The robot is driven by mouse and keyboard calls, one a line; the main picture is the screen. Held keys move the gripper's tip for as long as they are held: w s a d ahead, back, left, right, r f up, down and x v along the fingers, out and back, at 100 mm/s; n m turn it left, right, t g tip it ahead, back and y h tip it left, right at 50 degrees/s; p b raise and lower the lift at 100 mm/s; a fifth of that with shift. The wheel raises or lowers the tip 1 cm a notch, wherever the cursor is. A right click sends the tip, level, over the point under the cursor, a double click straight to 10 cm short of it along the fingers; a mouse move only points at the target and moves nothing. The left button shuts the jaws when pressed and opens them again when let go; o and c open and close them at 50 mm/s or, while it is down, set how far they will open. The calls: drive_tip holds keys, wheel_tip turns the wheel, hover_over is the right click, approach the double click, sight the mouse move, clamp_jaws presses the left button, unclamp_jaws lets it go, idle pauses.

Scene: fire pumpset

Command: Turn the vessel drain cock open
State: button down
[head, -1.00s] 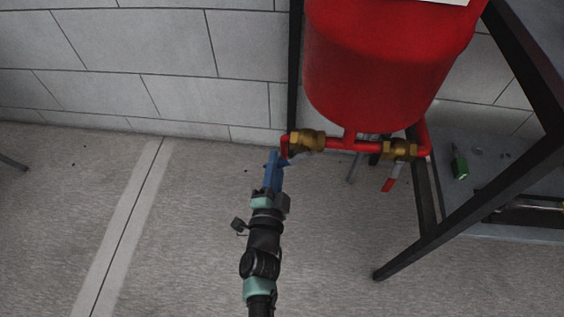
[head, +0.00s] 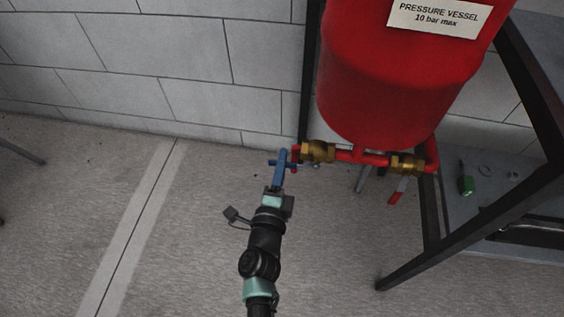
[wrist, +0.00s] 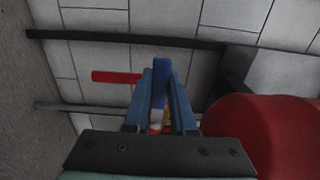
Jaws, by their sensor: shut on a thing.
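The drain cock, a brass valve (head: 318,152), sits at the left end of the red pipe under the red pressure vessel (head: 380,95). Its lever has a pale metal stem and a blue grip (head: 272,163) that lies crosswise at my fingertips. My gripper (head: 282,163) has blue fingers and is shut on the blue lever. In the wrist view the blue lever (wrist: 160,80) shows between the two fingers (wrist: 160,103). The fingers partly hide the cock's body there.
A second brass valve (head: 407,163) with a red-gripped lever (head: 397,192) hangs to the right. A black frame (head: 425,257) stands right of the vessel, with a green object (head: 466,185) behind it. A block wall (head: 190,70) is behind.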

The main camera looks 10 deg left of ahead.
drive_tip(key=shift+r, duration=0.1)
drive_tip(key=c, duration=0.7)
unclamp_jaws()
drive_tip(key=shift+c, duration=0.2)
drive_tip(key=s+p, duration=0.2)
drive_tip(key=s, duration=1.1)
